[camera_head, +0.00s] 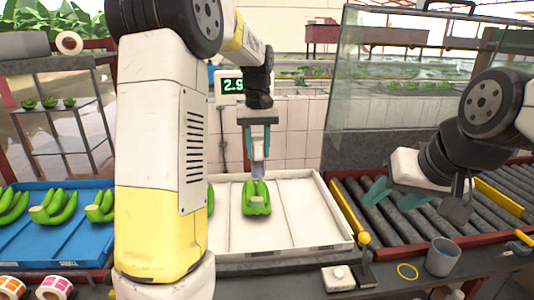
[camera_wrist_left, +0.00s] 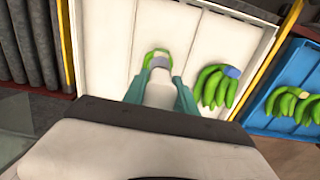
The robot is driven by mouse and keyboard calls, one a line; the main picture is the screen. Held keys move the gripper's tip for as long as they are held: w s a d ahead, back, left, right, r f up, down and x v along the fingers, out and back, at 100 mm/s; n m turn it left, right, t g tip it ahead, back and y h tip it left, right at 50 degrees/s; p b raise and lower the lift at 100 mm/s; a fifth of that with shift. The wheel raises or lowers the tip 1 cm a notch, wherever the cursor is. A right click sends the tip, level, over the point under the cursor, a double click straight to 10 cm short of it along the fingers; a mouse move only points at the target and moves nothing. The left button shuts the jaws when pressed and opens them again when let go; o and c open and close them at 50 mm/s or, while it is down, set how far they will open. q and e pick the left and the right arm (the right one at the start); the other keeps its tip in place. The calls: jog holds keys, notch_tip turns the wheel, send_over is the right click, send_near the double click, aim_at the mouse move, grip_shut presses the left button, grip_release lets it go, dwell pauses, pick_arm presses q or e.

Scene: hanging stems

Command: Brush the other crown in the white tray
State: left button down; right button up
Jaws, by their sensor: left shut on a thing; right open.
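The white tray (camera_head: 305,235) holds two green banana clusters. One cluster (camera_head: 257,207) lies in the middle compartment; in the left wrist view only a little of its green (camera_wrist_left: 148,54) shows past the brush. The other cluster (camera_wrist_left: 213,88) has a blue patch on its crown (camera_wrist_left: 232,72); in the head view my left arm hides most of it. My left gripper (camera_head: 259,148) is shut on a pale-handled brush (camera_wrist_left: 160,92) with a purplish end (camera_wrist_left: 159,62). That end is at the middle cluster; contact is unclear. My right gripper (camera_head: 396,196) is open and empty over the rollers.
A blue tray (camera_head: 80,245) with several banana clusters stands left. Rollers (camera_head: 440,215) and a glass panel (camera_head: 400,95) stand right. A grey cup (camera_head: 442,257), yellow ring (camera_head: 407,271), white box (camera_head: 337,278) and yellow-knobbed lever (camera_head: 365,250) are along the front ledge.

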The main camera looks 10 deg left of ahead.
aim_at(254, 175)
pick_arm(q)
jog(key=shift+f, duration=0.1)
dwell(0.4)
jog(key=shift+a+f, duration=0.15)
jog(key=shift+f, duration=1.75)
jog(key=shift+a+f, duration=0.1)
jog(key=shift+f, duration=1.8)
jog(key=shift+f, duration=0.55)
jog(key=shift+a, duration=0.15)
jog(key=shift+s+a+r, duration=0.1)
jog(key=shift+s+a, duration=0.05)
jog(key=shift+a, duration=0.25)
jog(key=shift+d, duration=0.15)
